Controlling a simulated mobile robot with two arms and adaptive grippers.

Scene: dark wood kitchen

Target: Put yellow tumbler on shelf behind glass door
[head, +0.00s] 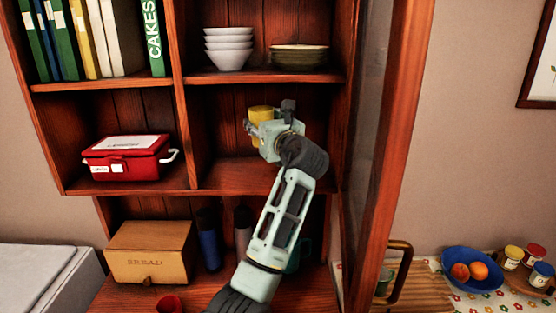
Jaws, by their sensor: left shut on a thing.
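The yellow tumbler (261,113) is inside the cabinet, in the middle right compartment, partly hidden behind my left gripper (257,128). My left gripper is shut on the tumbler and appears to hold it above the shelf board (235,174). The glass door (367,140) stands open on the right side of the cabinet, with my arm to its left. My right gripper is not in view.
White bowls (228,50) and dark plates (299,57) sit on the shelf above. A red box (127,158) is in the left compartment. Below are a bread box (151,252) and dark bottles. The shelf around the tumbler is otherwise clear.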

